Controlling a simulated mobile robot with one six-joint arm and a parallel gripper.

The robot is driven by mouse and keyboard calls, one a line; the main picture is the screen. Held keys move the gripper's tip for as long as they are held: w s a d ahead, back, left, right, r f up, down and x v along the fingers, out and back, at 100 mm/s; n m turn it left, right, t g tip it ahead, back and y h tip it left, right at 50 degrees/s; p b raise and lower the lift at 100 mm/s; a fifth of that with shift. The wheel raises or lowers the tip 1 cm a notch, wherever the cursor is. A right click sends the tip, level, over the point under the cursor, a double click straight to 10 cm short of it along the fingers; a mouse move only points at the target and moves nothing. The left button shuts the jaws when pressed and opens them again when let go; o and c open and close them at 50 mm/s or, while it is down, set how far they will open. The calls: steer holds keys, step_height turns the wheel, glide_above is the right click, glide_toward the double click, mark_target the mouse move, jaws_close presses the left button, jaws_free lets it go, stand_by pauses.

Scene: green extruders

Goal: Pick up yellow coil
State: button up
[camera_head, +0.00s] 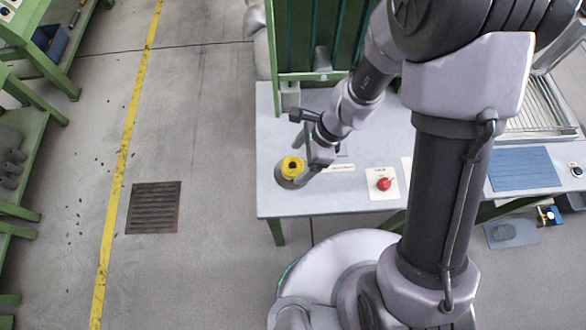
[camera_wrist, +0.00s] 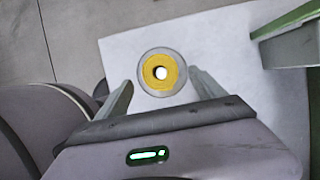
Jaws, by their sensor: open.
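The yellow coil (camera_head: 292,167) is a small ring with a hole in its middle. It sits on a grey round base near the left end of the light table (camera_head: 268,120). In the wrist view the yellow coil (camera_wrist: 160,72) lies inside a grey disc-shaped rim, just beyond my fingertips and roughly centred between them. My gripper (camera_wrist: 157,77) is open and empty, with one finger on each side of the coil. In the head view my gripper (camera_head: 304,170) is close beside the coil, partly hidden by the wrist; whether it touches cannot be told.
A red knob (camera_head: 384,184) on a white plate sits on the table to the right. A blue mat (camera_head: 523,168) lies farther right. A green frame (camera_head: 272,45) stands at the table's back edge. Open floor with a dark grate (camera_head: 153,208) lies left.

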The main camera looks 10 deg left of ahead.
mark_target(293, 166)
steer(key=b+x, duration=0.2)
steer(key=x, duration=0.2)
steer(key=shift+a+f, duration=0.25)
steer(key=shift+a, duration=0.05)
steer(key=shift+r, duration=0.15)
steer(key=c, duration=1.5)
steer(key=shift+c, duration=0.2)
steer(key=shift+r, duration=0.1)
